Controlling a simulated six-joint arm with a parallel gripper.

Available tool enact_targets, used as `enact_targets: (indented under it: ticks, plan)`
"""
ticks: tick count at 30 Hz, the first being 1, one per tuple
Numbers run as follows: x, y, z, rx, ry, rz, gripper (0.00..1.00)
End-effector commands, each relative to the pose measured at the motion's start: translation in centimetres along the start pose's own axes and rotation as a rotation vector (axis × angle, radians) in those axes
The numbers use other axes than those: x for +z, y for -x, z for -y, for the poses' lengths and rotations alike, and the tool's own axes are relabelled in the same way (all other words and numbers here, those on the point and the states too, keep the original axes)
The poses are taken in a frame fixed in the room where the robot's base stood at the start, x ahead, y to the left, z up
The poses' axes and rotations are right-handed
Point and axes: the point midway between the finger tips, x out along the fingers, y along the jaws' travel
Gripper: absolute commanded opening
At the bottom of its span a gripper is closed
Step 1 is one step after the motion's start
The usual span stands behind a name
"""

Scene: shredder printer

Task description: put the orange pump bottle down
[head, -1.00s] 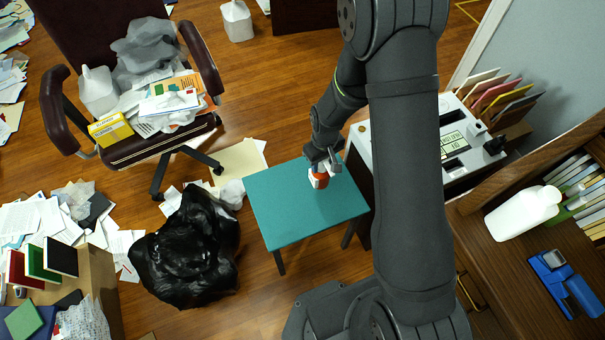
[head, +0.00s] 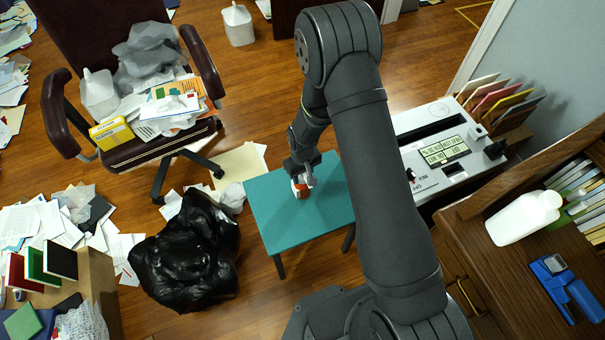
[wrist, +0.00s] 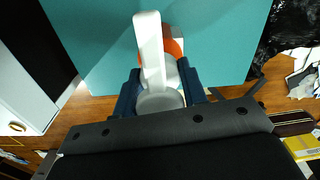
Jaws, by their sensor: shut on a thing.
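The orange pump bottle (head: 300,191) is at my gripper, over the teal table (head: 280,225) in the head view. In the wrist view, the white and grey pump top (wrist: 150,50) and part of the orange body (wrist: 174,47) show between the blue fingers. My gripper (wrist: 160,95) is shut on the bottle. The teal table top (wrist: 235,40) lies behind the bottle in the wrist view. The bottle's base is hidden, so I cannot tell whether it touches the table.
The white printer-like machine (head: 430,150) stands right of the table. A black garbage bag (head: 185,250) lies to the left on the wood floor. The office chair (head: 130,150) is piled with papers. The front part of the table top is clear.

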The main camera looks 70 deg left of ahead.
Motion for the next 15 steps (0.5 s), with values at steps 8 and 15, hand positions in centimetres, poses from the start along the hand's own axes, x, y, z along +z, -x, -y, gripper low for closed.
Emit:
enact_targets:
  ticks: [8, 15]
  plan:
    - [0.04, -0.28, 0.0, 0.0, 0.0, 0.001, 0.56]
    - [0.04, -0.27, 0.0, 0.0, 0.0, 0.001, 0.6]
